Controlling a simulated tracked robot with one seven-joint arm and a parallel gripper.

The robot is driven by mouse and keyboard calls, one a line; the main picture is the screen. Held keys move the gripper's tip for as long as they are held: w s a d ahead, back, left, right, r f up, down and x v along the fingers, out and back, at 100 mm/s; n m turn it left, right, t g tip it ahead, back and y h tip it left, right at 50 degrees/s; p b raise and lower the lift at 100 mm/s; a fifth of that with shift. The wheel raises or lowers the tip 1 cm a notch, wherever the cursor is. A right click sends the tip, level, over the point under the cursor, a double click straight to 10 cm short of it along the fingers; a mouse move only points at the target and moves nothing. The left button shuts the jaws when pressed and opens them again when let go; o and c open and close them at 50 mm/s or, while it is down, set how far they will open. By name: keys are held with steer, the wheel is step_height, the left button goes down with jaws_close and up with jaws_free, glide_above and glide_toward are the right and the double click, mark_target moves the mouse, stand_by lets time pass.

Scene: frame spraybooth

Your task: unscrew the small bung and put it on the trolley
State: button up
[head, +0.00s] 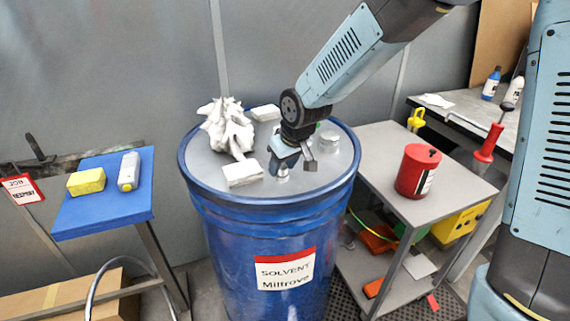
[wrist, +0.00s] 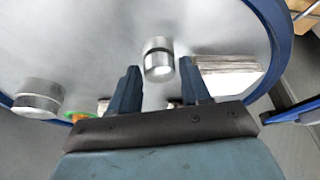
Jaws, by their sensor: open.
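The small bung (head: 282,171) is a short silver cylinder standing on the grey lid of the blue drum (head: 265,250). In the wrist view the small bung (wrist: 158,58) shows a dark band around it and sits at the gap between my fingertips. My gripper (head: 295,163) is open, low over the lid at the small bung; its fingers (wrist: 158,68) also show in the wrist view. I cannot tell whether they touch it. A wider silver bung (head: 329,141) stands further back. The grey trolley (head: 382,165) stands right of the drum.
A white crumpled rag (head: 229,130) and white blocks (head: 242,173) lie on the lid. A red can (head: 417,171) stands on the trolley top, with bare room left of it. A blue stand (head: 105,205) is at left; a bench with bottles (head: 491,84) is at right.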

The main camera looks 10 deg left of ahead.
steer(key=shift+m+t+h, duration=0.4)
steer(key=shift+m+h, duration=0.1)
steer(key=shift+m, duration=1.1)
steer(key=shift+a, duration=0.1)
steer(key=shift+s+m, duration=0.1)
steer(key=shift+m, duration=0.4)
steer(key=shift+a+m+t+h, duration=0.15)
steer(key=shift+m+h, duration=0.25)
steer(key=shift+m, duration=0.5)
steer(key=shift+d+m+t+h, duration=0.15)
steer(key=shift+m+h, duration=0.25)
steer(key=shift+m, duration=0.5)
steer(key=shift+a, duration=0.1)
steer(key=shift+m, duration=0.4)
steer(key=m+h, duration=0.2)
steer(key=m, duration=0.2)
steer(key=shift+a+m, duration=0.15)
steer(key=shift+m, duration=0.25)
steer(key=m+g+h, duration=0.1)
steer(key=m, duration=0.2)
